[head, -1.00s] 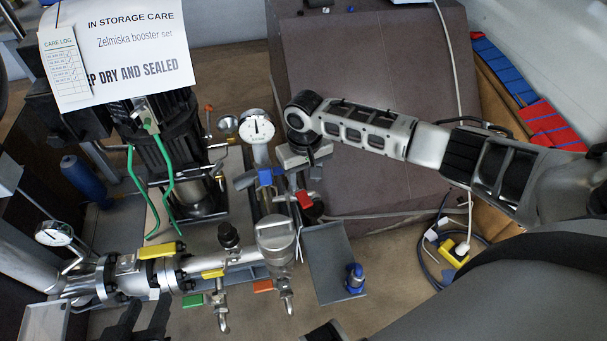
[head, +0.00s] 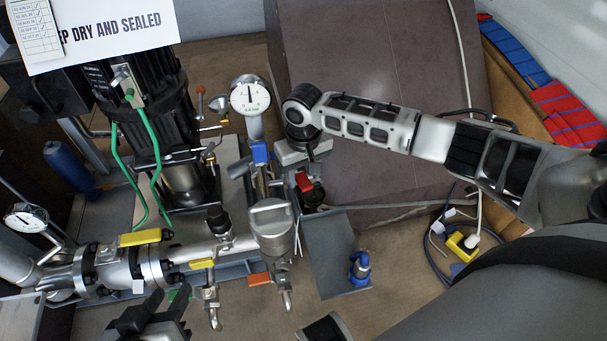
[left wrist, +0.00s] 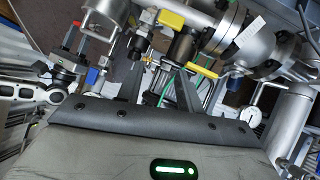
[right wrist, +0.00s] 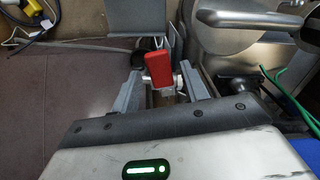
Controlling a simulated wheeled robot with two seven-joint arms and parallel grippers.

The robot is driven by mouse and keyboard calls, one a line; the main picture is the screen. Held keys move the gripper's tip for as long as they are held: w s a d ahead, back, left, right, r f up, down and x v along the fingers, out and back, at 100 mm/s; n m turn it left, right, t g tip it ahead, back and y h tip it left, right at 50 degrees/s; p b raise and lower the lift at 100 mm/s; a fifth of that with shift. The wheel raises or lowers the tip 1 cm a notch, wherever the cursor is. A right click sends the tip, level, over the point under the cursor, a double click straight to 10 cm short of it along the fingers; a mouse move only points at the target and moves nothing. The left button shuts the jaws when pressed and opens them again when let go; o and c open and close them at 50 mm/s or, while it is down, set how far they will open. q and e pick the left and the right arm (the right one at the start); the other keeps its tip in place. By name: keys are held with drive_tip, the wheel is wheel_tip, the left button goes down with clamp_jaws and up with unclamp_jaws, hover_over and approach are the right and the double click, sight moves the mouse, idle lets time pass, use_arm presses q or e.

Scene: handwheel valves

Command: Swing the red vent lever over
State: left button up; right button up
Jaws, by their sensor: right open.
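The red vent lever (head: 304,183) sticks up beside the metal pipework, just below my right gripper (head: 290,168) in the head view. In the right wrist view the red lever (right wrist: 158,68) stands between the two spread fingertips of my right gripper (right wrist: 162,86), with a gap on either side. That gripper is open and holds nothing. My left gripper (head: 155,318) is at the bottom left of the head view, close to the yellow-handled pipe. In the left wrist view its fingers (left wrist: 158,92) are apart with nothing gripped.
A pressure gauge (head: 249,95) and a blue lever (head: 260,152) stand near the right gripper. An orange lever (head: 259,279), yellow handles (head: 146,238) and a grey plate (head: 325,248) lie nearer. A dark box (head: 390,60) fills the back right.

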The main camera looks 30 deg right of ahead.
drive_tip(key=shift+f, duration=0.65)
use_arm(q)
drive_tip(key=r, duration=0.1)
drive_tip(key=r+t, duration=0.1)
drive_tip(key=r, duration=0.1)
drive_tip(key=shift+w+d+h, duration=0.2)
drive_tip(key=shift+d+h, duration=0.15)
drive_tip(key=shift+h, duration=0.05)
drive_tip(key=shift+r, duration=0.1)
drive_tip(key=shift+r+p, duration=0.25)
drive_tip(key=shift+p, duration=0.1)
use_arm(e)
drive_tip(key=shift+f, duration=0.1)
drive_tip(key=c, duration=0.8)
